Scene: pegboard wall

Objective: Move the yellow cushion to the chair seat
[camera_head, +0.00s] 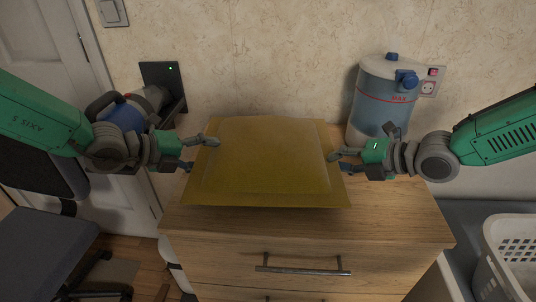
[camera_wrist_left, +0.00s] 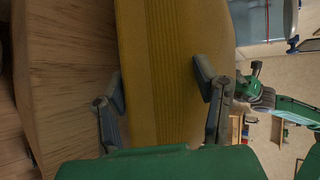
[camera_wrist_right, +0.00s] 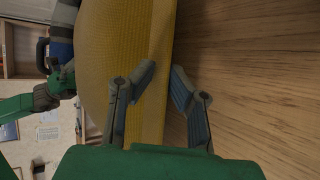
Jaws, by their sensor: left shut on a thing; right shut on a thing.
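The yellow cushion (camera_head: 260,160) lies on the wooden dresser top, with its front edge near the dresser's front. My left gripper (camera_head: 202,153) is shut on the cushion's left edge; its fingers (camera_wrist_left: 164,85) lie on both sides of the ribbed edge in the left wrist view. My right gripper (camera_head: 342,160) is shut on the cushion's right edge; in the right wrist view its fingers (camera_wrist_right: 165,85) straddle the edge close to the wood. The chair seat (camera_head: 42,248) is dark grey and empty, at the lower left of the head view.
The wooden dresser (camera_head: 400,215) has drawers with a metal handle. A white basket (camera_head: 510,260) is at lower right.

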